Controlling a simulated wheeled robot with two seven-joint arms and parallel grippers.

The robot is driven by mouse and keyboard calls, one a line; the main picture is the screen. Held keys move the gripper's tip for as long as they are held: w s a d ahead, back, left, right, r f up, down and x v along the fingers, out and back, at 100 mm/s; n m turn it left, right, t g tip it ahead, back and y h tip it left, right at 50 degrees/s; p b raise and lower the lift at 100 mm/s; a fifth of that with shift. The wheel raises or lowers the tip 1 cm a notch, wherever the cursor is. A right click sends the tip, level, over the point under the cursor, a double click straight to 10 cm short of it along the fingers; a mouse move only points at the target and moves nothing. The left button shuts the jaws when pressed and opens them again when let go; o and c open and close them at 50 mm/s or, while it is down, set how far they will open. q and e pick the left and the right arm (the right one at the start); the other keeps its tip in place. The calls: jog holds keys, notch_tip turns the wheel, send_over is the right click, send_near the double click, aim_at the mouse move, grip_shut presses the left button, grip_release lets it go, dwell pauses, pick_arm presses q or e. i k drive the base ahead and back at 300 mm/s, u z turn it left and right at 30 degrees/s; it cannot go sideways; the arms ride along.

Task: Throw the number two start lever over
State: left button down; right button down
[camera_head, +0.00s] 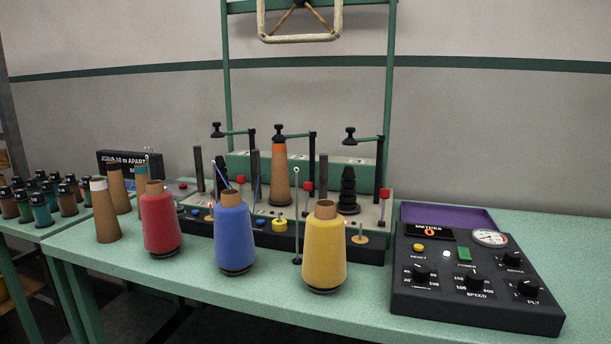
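A winding machine (374,246) with several dark upright posts stands at the back of the green table. Red-knobbed parts show along it: one at the left (220,160), one in the middle (308,187) and one at the right (384,193). They look like levers, but no number is readable on them. An orange-wound cone (279,178) sits at the middle position; a black stepped holder (348,192) at the right is bare. Cones in front partly hide the machine's front. Neither of my grippers is in view.
Red (161,222), blue (234,236) and yellow (324,250) yarn cones stand in front of the machine. Bare brown cones (106,212) stand at the left. A black control box (480,312) with dials, its display reading 0, sits at the right. A thin white-tipped rod (297,215) stands mid-table.

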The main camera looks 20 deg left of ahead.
aim_at(307, 186)
jog(key=u, duration=2.05)
jog(key=k, duration=0.8)
jog(key=z, duration=0.9)
jog(key=i, duration=0.55)
jog(key=z, duration=0.05)
